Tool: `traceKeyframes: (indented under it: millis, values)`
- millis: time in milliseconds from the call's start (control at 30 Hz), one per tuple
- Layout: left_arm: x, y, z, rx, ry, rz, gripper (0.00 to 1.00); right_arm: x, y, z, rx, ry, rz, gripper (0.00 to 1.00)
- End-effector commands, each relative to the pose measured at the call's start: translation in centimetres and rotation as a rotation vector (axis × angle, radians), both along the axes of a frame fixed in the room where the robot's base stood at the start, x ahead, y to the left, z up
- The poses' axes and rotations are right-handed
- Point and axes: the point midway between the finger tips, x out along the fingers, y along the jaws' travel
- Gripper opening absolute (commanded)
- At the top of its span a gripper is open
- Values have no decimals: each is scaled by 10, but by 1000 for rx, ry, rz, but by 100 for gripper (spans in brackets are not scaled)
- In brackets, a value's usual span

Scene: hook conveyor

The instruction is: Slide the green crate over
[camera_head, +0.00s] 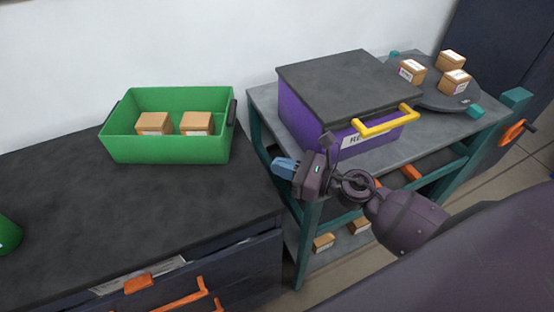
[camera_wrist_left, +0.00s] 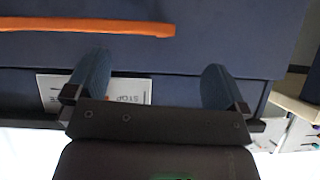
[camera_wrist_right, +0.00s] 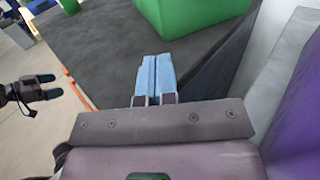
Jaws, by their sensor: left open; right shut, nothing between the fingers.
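The green crate (camera_head: 170,151) stands upright on the dark countertop against the wall, with two small brown boxes (camera_head: 154,123) inside and dark handles on its ends. Part of it also shows at the top of the right wrist view (camera_wrist_right: 190,14). My right gripper (camera_head: 285,168) is shut and empty, right of and in front of the crate, near the gap between counter and cart. Its blue fingertips (camera_wrist_right: 152,75) are apart from the crate. My left gripper (camera_wrist_left: 155,75) is open and empty before a dark blue drawer front; the head view does not show it.
A teal-framed cart (camera_head: 420,150) stands right of the counter, bearing a purple box (camera_head: 300,115) with a yellow handle and a round tray (camera_head: 432,98) with several brown boxes. A green object (camera_head: 8,235) sits at the left edge. The counter before the crate is clear.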

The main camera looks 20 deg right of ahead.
Motion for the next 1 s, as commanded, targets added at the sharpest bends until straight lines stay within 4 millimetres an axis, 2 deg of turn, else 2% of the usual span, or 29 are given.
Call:
traceKeyframes:
  millis: [200,533,733,1000]
  values:
    - [8,0,21,1,-25,-2,100,30,27,4,0,-4,1,0]
    - [12,0,36,1,-39,-4,100,69,65,3,1,-2,1,0]
    - [12,-1,38,0,-38,-2,100,83,78,1,1,-1,1,0]
    - [7,0,35,-1,-27,1,100,87,81,0,-1,1,0,0]
